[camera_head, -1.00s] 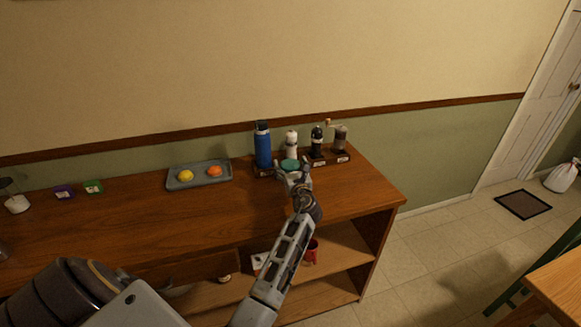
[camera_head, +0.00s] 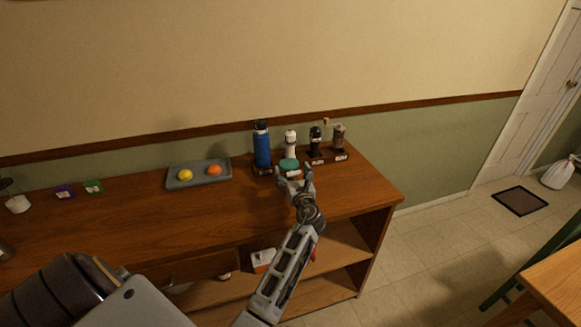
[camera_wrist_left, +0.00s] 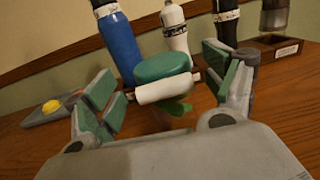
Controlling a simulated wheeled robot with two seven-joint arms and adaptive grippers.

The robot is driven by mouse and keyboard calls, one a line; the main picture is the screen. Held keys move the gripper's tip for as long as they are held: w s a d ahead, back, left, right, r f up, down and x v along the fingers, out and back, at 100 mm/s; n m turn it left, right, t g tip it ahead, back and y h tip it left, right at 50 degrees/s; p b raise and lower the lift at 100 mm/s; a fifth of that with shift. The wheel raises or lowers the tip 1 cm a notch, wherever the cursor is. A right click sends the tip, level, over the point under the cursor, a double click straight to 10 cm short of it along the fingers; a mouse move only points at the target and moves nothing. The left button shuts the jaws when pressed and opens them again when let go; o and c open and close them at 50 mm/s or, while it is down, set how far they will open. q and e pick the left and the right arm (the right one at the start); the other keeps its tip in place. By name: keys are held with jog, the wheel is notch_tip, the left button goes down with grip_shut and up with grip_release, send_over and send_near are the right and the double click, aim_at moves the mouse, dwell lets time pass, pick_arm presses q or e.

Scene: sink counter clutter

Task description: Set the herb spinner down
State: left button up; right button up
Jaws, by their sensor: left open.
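The herb spinner, with a green round top and a white body, stands on the wooden counter (camera_head: 130,215) in front of the bottles. Its green top (camera_head: 288,164) shows just beyond my left gripper (camera_head: 294,183) in the head view. In the left wrist view the herb spinner (camera_wrist_left: 163,68) sits ahead, between the spread fingers of my left gripper (camera_wrist_left: 172,100). The fingers are open with gaps on both sides. A green part hangs below the white body. Its contact with the counter is hard to see. My right gripper is not in view.
A blue bottle (camera_head: 262,146), a white mill (camera_head: 290,145), a black mill (camera_head: 315,141) and a brown grinder (camera_head: 339,138) stand close behind. A grey tray (camera_head: 199,184) holds a lemon and an orange fruit. The counter's middle is clear.

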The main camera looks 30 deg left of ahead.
pick_arm(q)
jog(key=p+v, duration=0.1)
jog(key=v, duration=0.5)
jog(key=shift+s+d, duration=0.3)
jog(key=shift+s+d+p, duration=0.15)
jog(key=shift+d+p, duration=0.05)
jog(key=shift+p, duration=0.1)
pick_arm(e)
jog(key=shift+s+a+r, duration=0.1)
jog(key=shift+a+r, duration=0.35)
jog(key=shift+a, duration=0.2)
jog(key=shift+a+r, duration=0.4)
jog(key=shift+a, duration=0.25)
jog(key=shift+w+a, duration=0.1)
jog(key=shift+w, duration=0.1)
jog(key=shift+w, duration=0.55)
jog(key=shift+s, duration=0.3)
